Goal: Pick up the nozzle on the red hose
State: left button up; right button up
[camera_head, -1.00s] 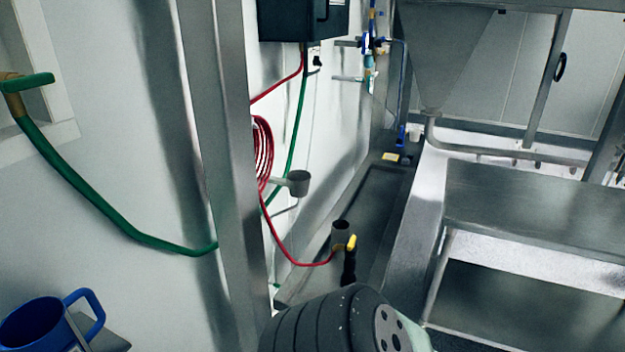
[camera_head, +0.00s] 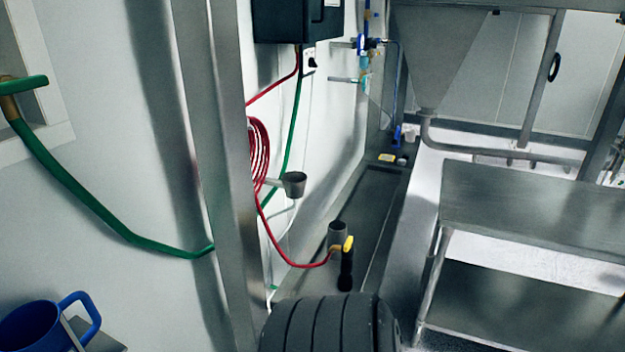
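The nozzle (camera_head: 346,265) is in the middle of the head view, low against the wall. It has a black handle pointing down and a yellow part at its top. It is at the end of the red hose (camera_head: 283,254), beside a grey cup-shaped holder (camera_head: 337,232). I cannot tell whether it touches this holder. The rest of the hose hangs coiled on the wall beside the metal post. A dark ribbed link of my arm is at the bottom centre, just below the nozzle. Neither gripper shows in this view.
A metal post (camera_head: 222,150) stands left of the hose. A steel table (camera_head: 530,208) is at the right. A second grey cup (camera_head: 293,184) sticks out from the wall. A green hose (camera_head: 90,205) hangs at the left, above a blue mug (camera_head: 35,330). A dark trough (camera_head: 375,205) runs along the wall.

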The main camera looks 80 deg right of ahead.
aim_at(345, 280)
jog(key=z, duration=2.85)
